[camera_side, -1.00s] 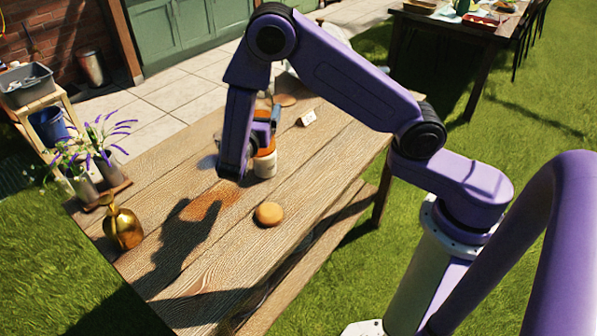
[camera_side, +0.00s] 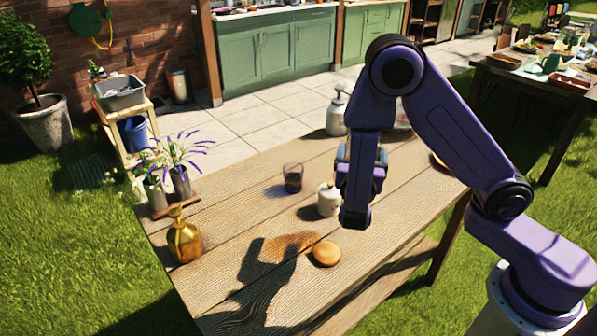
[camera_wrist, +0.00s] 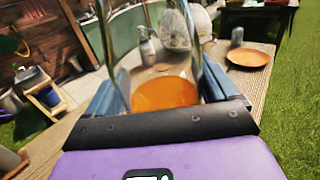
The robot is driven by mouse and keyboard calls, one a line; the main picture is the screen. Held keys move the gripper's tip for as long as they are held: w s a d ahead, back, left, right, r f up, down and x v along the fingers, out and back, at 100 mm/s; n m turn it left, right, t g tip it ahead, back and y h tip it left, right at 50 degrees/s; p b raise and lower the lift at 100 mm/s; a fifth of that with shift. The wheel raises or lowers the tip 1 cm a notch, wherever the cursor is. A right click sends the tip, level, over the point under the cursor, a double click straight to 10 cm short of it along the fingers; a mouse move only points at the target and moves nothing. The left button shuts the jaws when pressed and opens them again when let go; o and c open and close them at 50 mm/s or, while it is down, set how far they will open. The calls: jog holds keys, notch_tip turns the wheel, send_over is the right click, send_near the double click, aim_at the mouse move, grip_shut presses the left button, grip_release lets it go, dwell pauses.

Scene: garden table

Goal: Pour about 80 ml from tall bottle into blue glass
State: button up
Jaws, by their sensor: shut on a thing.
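My gripper (camera_wrist: 160,92) is shut on a clear tall bottle (camera_wrist: 119,62) holding orange liquid (camera_wrist: 165,95). In the wrist view the bottle stands between the two blue fingers, its clear wall rising above the liquid. In the side view my gripper (camera_side: 357,180) is above the table, and the bottle is hidden behind it. The blue glass (camera_side: 292,178) stands upright on the table to the left of my gripper, clearly apart from it. It looks dark; its contents cannot be told.
A small white jar (camera_side: 328,200) stands between the glass and my gripper. A pump bottle (camera_side: 337,112) stands behind. A round wooden piece (camera_side: 326,254) and a gold bottle (camera_side: 184,240) are nearer. An orange plate (camera_wrist: 250,58) lies at the far right.

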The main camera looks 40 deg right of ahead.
jog(key=w+d+r, duration=0.1)
jog(key=w+r, duration=0.1)
jog(key=w, duration=0.5)
jog(key=w+d+r, duration=0.1)
jog(key=w+r, duration=0.1)
jog(key=w, duration=0.6)
jog(key=shift+s+f, duration=0.2)
jog(key=shift+f, duration=2.55)
jog(key=shift+s+r, duration=0.1)
